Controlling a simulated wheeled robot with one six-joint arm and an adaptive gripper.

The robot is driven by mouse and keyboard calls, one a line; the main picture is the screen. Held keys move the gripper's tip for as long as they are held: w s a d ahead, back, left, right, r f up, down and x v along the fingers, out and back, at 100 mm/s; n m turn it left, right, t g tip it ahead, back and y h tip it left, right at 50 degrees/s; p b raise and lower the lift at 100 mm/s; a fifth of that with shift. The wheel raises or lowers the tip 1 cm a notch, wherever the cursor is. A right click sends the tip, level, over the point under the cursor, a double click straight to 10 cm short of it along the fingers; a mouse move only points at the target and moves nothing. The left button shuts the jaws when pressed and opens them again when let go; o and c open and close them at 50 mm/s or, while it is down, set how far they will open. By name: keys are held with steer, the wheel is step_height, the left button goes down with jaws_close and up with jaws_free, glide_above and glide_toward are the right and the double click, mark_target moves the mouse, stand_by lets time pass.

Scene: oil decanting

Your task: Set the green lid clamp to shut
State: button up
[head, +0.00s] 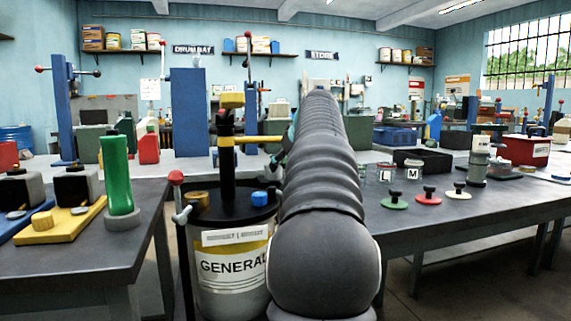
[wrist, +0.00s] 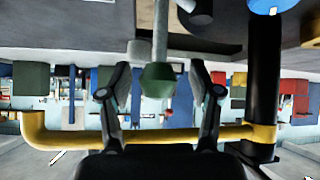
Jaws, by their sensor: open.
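The green lid clamp shows in the wrist view as a green faceted knob (wrist: 158,80) on the end of a grey rod. My gripper (wrist: 160,72) is open, with one finger on each side of the knob and a gap visible on both sides. I cannot tell how far the knob is in depth from the fingertips. In the head view my arm hides the clamp and most of the gripper. The drum (head: 231,290) labelled GENERAL stands in front, with a black lid (head: 222,210). Whether the clamp is open or shut cannot be told.
A black pump post (head: 227,165) with a yellow spout (head: 250,140) rises from the lid; the spout (wrist: 90,136) crosses close to my fingers in the wrist view. A red-knobbed lever (head: 176,178) stands at the drum's left. Benches with a green cylinder (head: 117,175) and knobbed discs (head: 429,195) flank it.

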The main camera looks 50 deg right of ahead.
steer(key=v, duration=1.2)
steer(key=shift+a, duration=0.15)
